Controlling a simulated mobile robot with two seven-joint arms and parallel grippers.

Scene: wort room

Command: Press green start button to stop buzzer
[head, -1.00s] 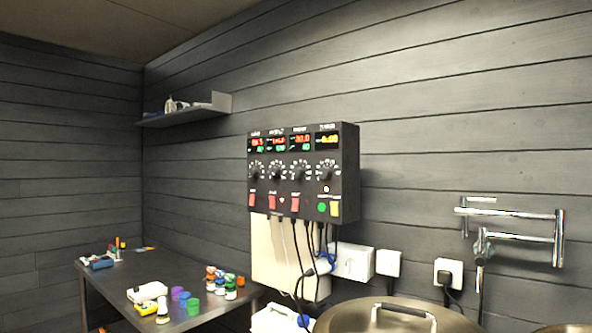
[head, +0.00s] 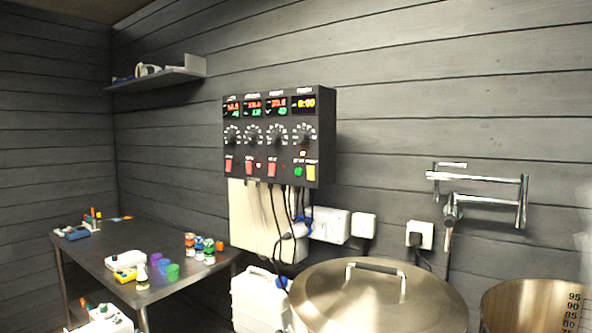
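The black control box (head: 278,137) hangs on the grey plank wall at the middle of the head view. The green start button (head: 298,171) is low on its right side, just left of a yellow button (head: 311,173). Above these, the timer display (head: 305,103) shows amber digits that seem to read 0:00. A small lamp sits between the timer knob and the buttons; its state is hard to tell. Neither of my grippers shows, and nothing touches the box.
A large lidded steel pot (head: 378,301) stands below and right of the box, with an open steel pot (head: 535,305) beside it. A dark table (head: 105,250) with small bottles and tubs is at left. Cables hang under the box. A folding tap (head: 480,197) juts from the wall.

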